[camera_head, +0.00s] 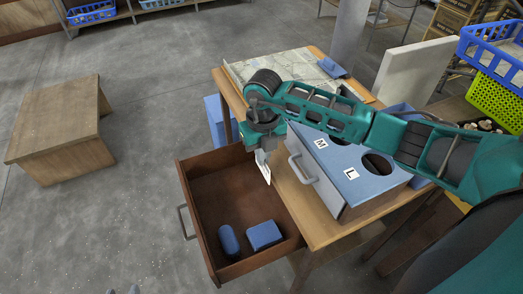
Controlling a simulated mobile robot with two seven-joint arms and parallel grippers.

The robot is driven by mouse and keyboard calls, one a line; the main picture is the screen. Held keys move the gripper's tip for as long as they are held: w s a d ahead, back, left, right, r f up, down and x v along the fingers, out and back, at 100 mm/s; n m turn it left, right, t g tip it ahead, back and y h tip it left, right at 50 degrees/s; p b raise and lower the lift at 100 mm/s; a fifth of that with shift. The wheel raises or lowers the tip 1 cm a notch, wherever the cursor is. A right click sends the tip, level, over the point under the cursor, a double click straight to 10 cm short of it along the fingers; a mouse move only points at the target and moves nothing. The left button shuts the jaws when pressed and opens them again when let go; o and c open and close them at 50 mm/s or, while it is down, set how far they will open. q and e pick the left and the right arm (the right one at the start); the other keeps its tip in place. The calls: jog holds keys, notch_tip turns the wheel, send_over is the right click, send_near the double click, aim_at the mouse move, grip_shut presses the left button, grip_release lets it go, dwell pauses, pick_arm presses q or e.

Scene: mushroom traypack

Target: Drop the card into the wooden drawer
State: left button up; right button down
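The wooden drawer (200,199) is pulled out from the left side of the wooden table and is open at the top. Two blue items, a rounded one (229,240) and a boxy one (264,236), lie in its front part. My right gripper (262,160) points down near the drawer's right edge, by the table. A small white card (263,172) hangs tilted from its fingers, which look closed on it. I cannot tell its exact height above the drawer. My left gripper is not in view.
A blue-topped box (352,185) marked M and L, with round holes and a handle, stands on the table (312,228) right of the drawer. A map-like sheet (290,66) lies at the table's back. A wooden stool (58,118) stands left on open floor.

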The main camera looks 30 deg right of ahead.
aim_at(263, 173)
notch_tip(263, 173, down, 4)
jog(key=b, duration=0.3)
jog(key=shift+f, duration=0.2)
jog(key=shift+f+b, duration=0.35)
jog(key=shift+b, duration=0.05)
jog(key=shift+f, duration=0.2)
jog(key=c, duration=1.3)
grip_release()
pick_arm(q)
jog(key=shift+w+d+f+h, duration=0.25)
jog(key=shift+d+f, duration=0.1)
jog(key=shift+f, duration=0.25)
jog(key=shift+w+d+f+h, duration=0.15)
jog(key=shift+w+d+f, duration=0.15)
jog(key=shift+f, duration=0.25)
pick_arm(e)
jog(key=shift+r, duration=0.1)
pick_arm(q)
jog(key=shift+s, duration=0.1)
pick_arm(e)
jog(key=shift+d, duration=0.1)
pick_arm(q)
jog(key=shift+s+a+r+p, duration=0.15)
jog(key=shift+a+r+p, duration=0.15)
jog(key=shift+p, duration=0.4)
pick_arm(e)
jog(key=r, duration=1.3)
jog(key=shift+a, duration=0.2)
